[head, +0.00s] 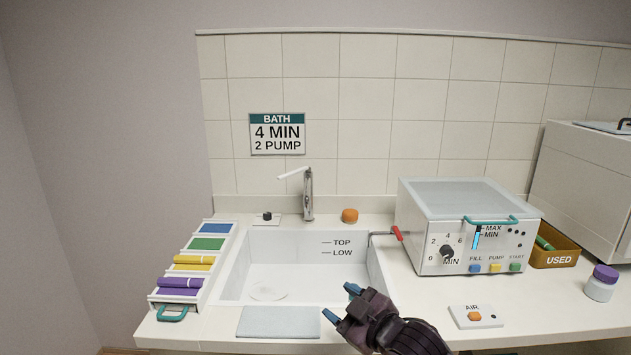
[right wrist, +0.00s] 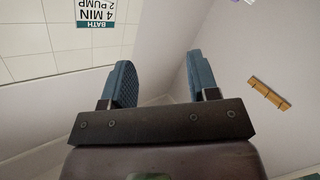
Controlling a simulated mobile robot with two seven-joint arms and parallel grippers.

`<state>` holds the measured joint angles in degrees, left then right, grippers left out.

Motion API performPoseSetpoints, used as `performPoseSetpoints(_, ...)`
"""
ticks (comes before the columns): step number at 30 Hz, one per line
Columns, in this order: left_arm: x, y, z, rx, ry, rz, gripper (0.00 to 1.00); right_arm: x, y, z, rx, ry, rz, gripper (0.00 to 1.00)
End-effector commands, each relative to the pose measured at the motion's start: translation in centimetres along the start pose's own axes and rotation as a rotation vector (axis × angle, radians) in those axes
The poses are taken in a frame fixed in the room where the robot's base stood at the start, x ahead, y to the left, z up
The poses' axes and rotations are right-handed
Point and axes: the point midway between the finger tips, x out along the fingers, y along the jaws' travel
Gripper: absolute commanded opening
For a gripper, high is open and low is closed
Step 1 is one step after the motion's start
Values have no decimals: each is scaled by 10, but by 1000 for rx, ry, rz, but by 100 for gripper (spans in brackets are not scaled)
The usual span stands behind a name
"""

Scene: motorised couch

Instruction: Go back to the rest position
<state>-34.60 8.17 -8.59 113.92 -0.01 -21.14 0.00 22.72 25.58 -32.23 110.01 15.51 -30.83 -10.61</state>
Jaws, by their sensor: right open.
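My right gripper (head: 340,303) is in the lower middle of the head view, over the front edge of the sink (head: 376,275). Its two blue fingers are apart with nothing between them. In the right wrist view, the same open fingers (right wrist: 158,85) show against the wall, with the bath sign (right wrist: 96,12) upside down at the top left. My left gripper does not show in either view.
A bath machine (head: 425,235) with a knob and buttons stands right of the sink. A rack (head: 217,252) of coloured items is at the left. An air switch box (head: 460,318), a purple-capped jar (head: 601,285) and a used bin (head: 565,248) are at the right.

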Motion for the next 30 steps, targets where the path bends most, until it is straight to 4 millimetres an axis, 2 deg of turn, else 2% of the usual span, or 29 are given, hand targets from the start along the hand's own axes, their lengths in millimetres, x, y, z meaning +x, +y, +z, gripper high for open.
performPoseSetpoints(1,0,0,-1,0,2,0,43,-10,-1,14,66,-2,37,55)
performPoseSetpoints(6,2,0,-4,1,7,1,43,-45,1,59,231,-17,160,55)
performPoseSetpoints(14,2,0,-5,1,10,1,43,-115,-13,140,373,-128,327,55)
performPoseSetpoints(20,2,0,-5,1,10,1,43,-184,-44,207,457,-288,423,55)
performPoseSetpoints(24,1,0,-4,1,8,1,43,-236,-76,246,532,-407,467,55)
performPoseSetpoints(27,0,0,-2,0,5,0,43,-267,-101,265,576,-481,483,55)
performPoseSetpoints(30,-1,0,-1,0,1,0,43,-289,-123,276,607,-533,484,55)
